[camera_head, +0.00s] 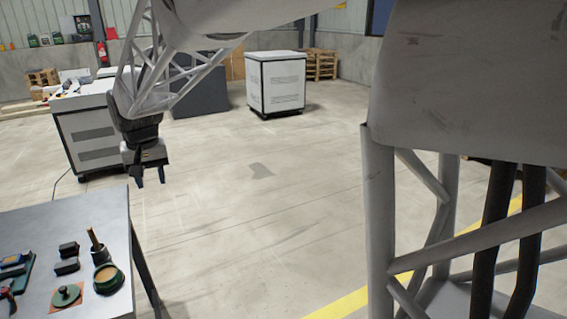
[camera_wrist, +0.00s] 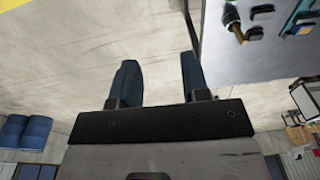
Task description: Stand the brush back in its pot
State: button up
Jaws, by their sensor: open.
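The brush (camera_head: 93,238), with a tan wooden handle, is at the right side of the grey table, leaning slightly left. Its lower part meets a dark green round pot (camera_head: 107,291) with a tan inside; I cannot tell whether the brush stands in it or behind it. My gripper (camera_head: 150,177) is open and empty, fingers pointing down, in the air beyond the table's far right corner. In the wrist view its two fingers (camera_wrist: 160,66) are apart with only floor between them. Small items at the upper right of that view are too small to identify surely.
On the grey table (camera_head: 92,217) lie two black blocks (camera_head: 68,258), a green knobbed lid (camera_head: 66,295) on an orange square, and a green tray (camera_head: 22,280) with tools. White cabinets (camera_head: 277,83) stand on the floor behind. The floor right of the table is clear.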

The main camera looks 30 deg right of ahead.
jog(key=s+d+r, duration=0.1)
jog(key=s+d, duration=0.5)
jog(key=s, duration=0.3)
jog(key=s+d, duration=0.6)
jog(key=s, duration=0.4)
jog(key=s+d+f, duration=0.2)
jog(key=s, duration=0.6)
jog(key=s+d+f+t, duration=0.1)
jog(key=s+d+f, duration=0.2)
jog(key=s, duration=0.5)
